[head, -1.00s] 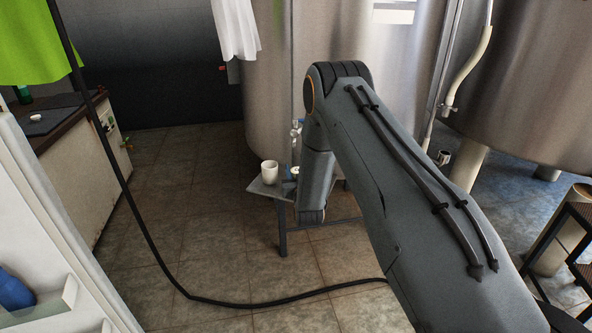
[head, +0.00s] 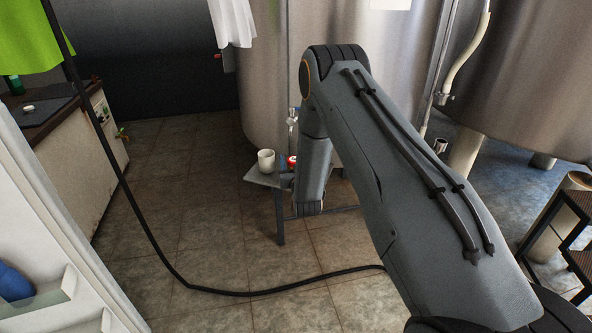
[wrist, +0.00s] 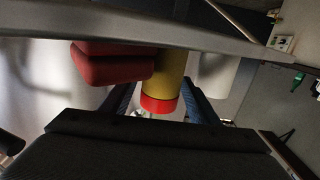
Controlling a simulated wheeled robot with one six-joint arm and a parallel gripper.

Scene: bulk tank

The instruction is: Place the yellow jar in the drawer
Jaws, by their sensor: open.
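The yellow jar (wrist: 171,75) with a red lid (wrist: 159,103) shows in the wrist view. It stands between the two blue fingers of my open gripper (wrist: 161,95), which flank it left and right. I cannot tell whether either finger touches it. In the head view, a small red spot (head: 292,161), likely the jar's lid, shows beside my forearm over the small table (head: 262,180). My arm hides the rest of the jar and most of the gripper there. I cannot make out the drawer clearly in either view.
A white mug (head: 266,161) stands on the small table, left of my gripper. A red block (wrist: 110,65) is close to the jar in the wrist view. Large steel tanks (head: 275,75) stand behind. A black hose (head: 235,293) crosses the floor. A counter (head: 60,125) stands left.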

